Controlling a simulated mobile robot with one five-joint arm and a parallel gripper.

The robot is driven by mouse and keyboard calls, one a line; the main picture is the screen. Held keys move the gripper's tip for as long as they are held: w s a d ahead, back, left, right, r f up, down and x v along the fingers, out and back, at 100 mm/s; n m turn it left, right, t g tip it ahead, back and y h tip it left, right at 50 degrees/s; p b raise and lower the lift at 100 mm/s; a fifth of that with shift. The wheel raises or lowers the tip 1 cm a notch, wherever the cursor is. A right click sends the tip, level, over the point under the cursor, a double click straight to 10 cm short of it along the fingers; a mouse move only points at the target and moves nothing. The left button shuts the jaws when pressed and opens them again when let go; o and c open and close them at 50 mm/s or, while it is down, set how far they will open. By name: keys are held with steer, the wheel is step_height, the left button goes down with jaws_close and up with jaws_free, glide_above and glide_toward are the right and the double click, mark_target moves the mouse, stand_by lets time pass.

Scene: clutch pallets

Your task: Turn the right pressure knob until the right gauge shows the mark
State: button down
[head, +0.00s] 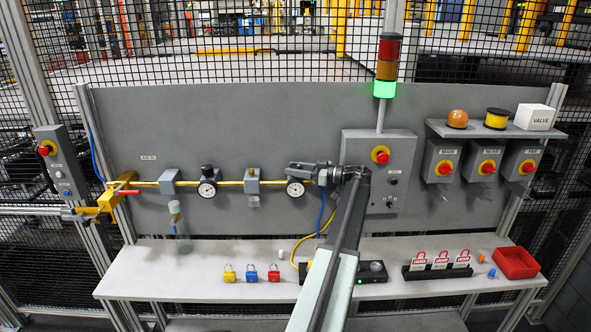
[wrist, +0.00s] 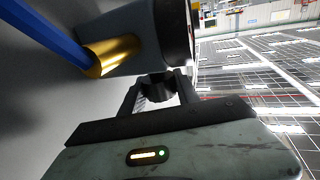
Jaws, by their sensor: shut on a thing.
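The right gauge (head: 295,188) is a white dial with a dark rim on the brass pipe line; its needle and mark are too small to read. My gripper (head: 308,169) is at the right regulator, just above this gauge. In the wrist view my gripper (wrist: 157,92) is shut on the black right pressure knob (wrist: 157,84), with a finger on each side of it. The grey regulator body (wrist: 128,38) and a dark round rim, probably the gauge's side, are beyond the knob. My gripper mostly hides the knob in the head view.
The left gauge (head: 207,190) with its black knob (head: 207,170) is further left on the pipe. A grey control box (head: 378,190) with a red button is right of my gripper. A blue hose (wrist: 40,32) runs near the brass fitting (wrist: 110,57). Padlocks (head: 251,273) stand on the bench below.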

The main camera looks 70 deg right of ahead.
mark_target(295, 166)
steer(key=c, duration=0.9)
jaws_free()
steer(key=shift+w, duration=0.1)
steer(key=shift+r, duration=0.1)
steer(key=shift+r+p, duration=0.35)
step_height(295, 166, up, 3)
steer(key=p, duration=0.3)
steer(key=s+a, duration=0.3)
steer(key=a, duration=0.4)
steer(key=s+a+r+p, duration=0.1)
steer(key=s+a, duration=0.2)
steer(key=a, duration=0.4)
steer(key=shift+a, duration=0.4)
steer(key=shift+r, duration=0.1)
